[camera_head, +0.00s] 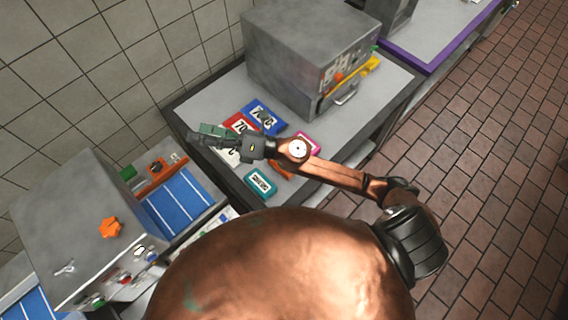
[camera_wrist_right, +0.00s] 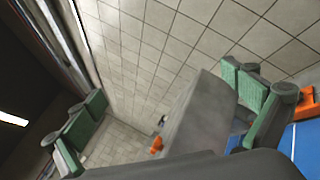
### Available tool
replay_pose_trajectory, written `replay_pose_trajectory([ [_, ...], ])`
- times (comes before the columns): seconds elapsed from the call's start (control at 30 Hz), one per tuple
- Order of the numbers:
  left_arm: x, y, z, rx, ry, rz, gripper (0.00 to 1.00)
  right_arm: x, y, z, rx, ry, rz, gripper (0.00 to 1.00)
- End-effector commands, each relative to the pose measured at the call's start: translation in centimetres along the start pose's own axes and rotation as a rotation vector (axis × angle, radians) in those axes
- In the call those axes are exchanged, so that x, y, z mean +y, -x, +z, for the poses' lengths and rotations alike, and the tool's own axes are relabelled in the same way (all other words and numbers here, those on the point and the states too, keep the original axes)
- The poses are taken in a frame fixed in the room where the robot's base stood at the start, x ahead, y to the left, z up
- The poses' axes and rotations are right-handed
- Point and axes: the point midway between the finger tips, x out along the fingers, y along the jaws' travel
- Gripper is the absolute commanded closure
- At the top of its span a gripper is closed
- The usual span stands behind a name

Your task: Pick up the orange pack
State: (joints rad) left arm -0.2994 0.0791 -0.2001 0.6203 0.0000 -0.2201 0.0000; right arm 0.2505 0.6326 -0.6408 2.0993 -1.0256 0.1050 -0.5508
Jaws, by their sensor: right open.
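The orange pack (camera_head: 282,172) lies on the grey tabletop, partly hidden under my right arm. It sits between a pink pack (camera_head: 309,140) and a teal pack (camera_head: 260,184). My right gripper (camera_head: 203,136) is past the pack to the left, above the left part of the table near a white pack (camera_head: 227,157). In the right wrist view its green-padded fingers (camera_wrist_right: 165,95) are spread wide with nothing between them. That view looks toward the tiled wall and a grey box, and I cannot make out the orange pack there. My left gripper is not in view.
A red pack (camera_head: 238,122) and a blue pack (camera_head: 264,116) lie behind the arm. A large grey appliance (camera_head: 305,50) stands at the back right. A grey machine (camera_head: 80,225) with an orange knob (camera_head: 109,227) stands at left, beside a blue striped panel (camera_head: 180,203).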

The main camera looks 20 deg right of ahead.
Motion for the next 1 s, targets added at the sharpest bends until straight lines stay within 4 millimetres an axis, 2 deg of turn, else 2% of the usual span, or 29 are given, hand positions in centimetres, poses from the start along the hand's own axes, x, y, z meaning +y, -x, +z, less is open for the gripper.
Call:
replay_pose_trajectory([
  [0.03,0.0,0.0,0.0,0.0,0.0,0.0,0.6,0.5,-0.7,-2.8,0.129,0.129,0.036,0.0],
  [0.07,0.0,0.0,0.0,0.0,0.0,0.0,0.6,0.6,-0.7,-4.7,0.209,0.206,0.057,0.0],
  [0.1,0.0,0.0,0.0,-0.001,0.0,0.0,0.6,0.4,-0.5,-7.2,0.318,0.307,0.083,0.0],
  [0.17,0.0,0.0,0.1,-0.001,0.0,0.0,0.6,-0.7,0.5,-10.7,0.484,0.454,0.117,0.0],
  [0.2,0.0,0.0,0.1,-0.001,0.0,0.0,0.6,-1.9,1.5,-12.6,0.597,0.549,0.135,0.0],
  [0.27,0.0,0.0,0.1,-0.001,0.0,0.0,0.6,-4.3,3.6,-15.0,0.77,0.685,0.155,0.0],
  [0.3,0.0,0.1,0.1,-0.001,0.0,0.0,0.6,-6.2,5.4,-16.1,0.887,0.771,0.163,0.0],
  [0.37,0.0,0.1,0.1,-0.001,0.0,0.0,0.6,-9.5,8.4,-16.9,1.068,0.889,0.167,0.0],
  [0.43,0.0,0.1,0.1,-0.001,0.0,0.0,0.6,-13.4,12.2,-16.5,1.273,1.005,0.16,0.0],
  [0.5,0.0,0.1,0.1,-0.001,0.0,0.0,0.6,-16.9,16.1,-14.8,1.467,1.094,0.138,0.0],
  [0.6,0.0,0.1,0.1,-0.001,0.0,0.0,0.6,-20.5,20.8,-11.5,1.7,1.171,0.098,0.0],
  [0.7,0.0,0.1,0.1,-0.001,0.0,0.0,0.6,-22.6,24.2,-8.4,1.864,1.203,0.059,0.0],
  [0.83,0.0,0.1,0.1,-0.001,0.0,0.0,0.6,-23.6,26.5,-6.2,1.973,1.212,0.029,0.0],
  [1.0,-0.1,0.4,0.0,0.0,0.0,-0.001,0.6,-24.9,27.4,-6.6,2.0,1.208,0.023,0.0],
])
